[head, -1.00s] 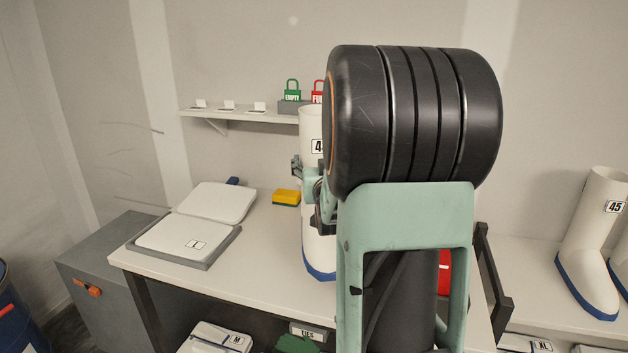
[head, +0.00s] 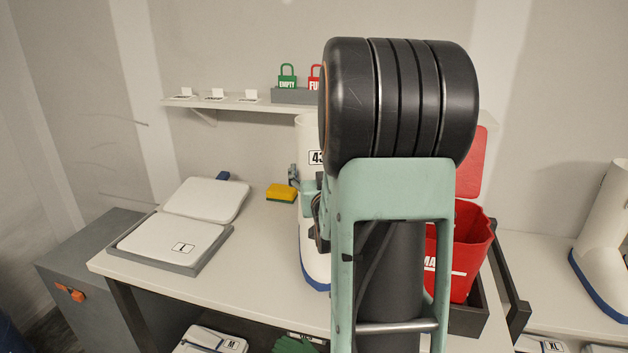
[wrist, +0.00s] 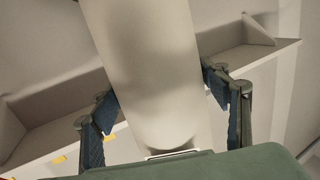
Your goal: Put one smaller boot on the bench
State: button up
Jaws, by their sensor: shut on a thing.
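A tall white boot (head: 309,250) with a blue sole and a label reading 43 is upright in my gripper. My gripper (wrist: 166,105) has a finger on each side of the white shaft, which fills the middle of the wrist view. In the head view my arm hides the boot's right side and much of the gripper. The boot shows over the bench (head: 265,240); I cannot tell whether its sole touches the top. Another white boot (head: 603,240) with a blue sole stands on the surface at the far right, cut off by the frame.
A white folded item labelled L (head: 180,240) lies in a grey tray at the left. A yellow sponge (head: 281,193) lies behind the held boot. A red bin (head: 470,250) stands to the right of my arm. A wall shelf (head: 230,107) holds cards and padlock signs.

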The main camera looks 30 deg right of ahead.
notch_tip(320, 180, down, 3)
jog(key=shift+w+r+b, duration=0.1)
jog(key=shift+b, duration=0.45)
jog(key=shift+r, duration=0.1)
jog(key=o, duration=2.1)
jog(key=shift+f, duration=0.2)
